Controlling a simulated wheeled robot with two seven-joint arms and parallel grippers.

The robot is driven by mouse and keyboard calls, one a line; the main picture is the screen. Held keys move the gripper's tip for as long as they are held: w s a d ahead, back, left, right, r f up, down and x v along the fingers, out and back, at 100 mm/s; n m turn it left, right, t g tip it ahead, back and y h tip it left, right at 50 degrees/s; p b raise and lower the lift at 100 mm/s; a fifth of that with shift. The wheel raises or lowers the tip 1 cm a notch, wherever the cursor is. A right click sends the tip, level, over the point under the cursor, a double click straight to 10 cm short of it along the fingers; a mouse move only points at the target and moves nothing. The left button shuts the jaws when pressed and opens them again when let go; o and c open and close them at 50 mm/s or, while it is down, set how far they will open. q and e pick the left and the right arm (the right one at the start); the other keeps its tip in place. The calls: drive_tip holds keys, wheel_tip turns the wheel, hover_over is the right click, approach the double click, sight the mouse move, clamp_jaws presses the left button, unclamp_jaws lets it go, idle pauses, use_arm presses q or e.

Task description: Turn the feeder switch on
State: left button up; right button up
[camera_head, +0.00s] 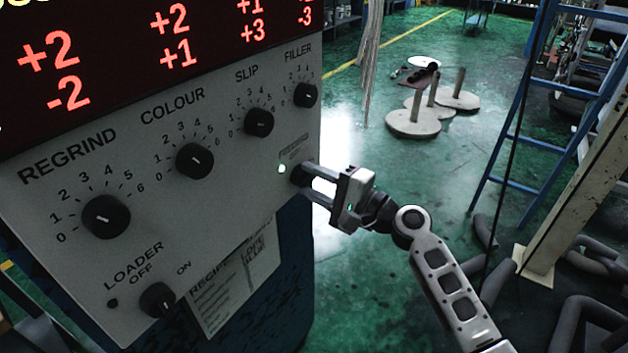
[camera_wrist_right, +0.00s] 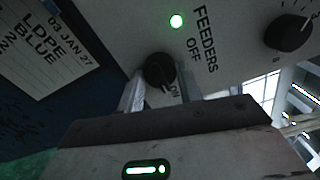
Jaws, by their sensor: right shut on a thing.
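The feeder switch is a black round knob (camera_wrist_right: 160,70) on the grey panel, labelled FEEDERS, OFF and ON. In the head view it (camera_head: 299,175) is at the panel's right edge, partly hidden by my right gripper (camera_head: 306,182). The gripper's two fingers lie on either side of the knob, shut on it; they also show in the wrist view (camera_wrist_right: 160,88). The knob's white pointer mark seems to lie toward ON. A small green lamp (camera_wrist_right: 176,21) beside the switch is lit; it also shows in the head view (camera_head: 282,169). My left gripper is out of view.
The panel carries REGRIND (camera_head: 105,217), COLOUR (camera_head: 195,160), SLIP (camera_head: 259,122) and FILLER (camera_head: 306,94) dials and a LOADER switch (camera_head: 157,299). A paper sheet (camera_head: 233,277) hangs below. A blue ladder (camera_head: 514,130) stands at right.

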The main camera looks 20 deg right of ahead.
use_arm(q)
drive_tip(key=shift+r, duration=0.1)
use_arm(e)
drive_tip(key=o, duration=1)
use_arm(q)
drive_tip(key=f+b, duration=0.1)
drive_tip(key=b, duration=0.1)
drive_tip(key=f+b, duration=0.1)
drive_tip(key=b, duration=0.1)
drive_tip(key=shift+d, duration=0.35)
use_arm(e)
drive_tip(key=v, duration=1.6)
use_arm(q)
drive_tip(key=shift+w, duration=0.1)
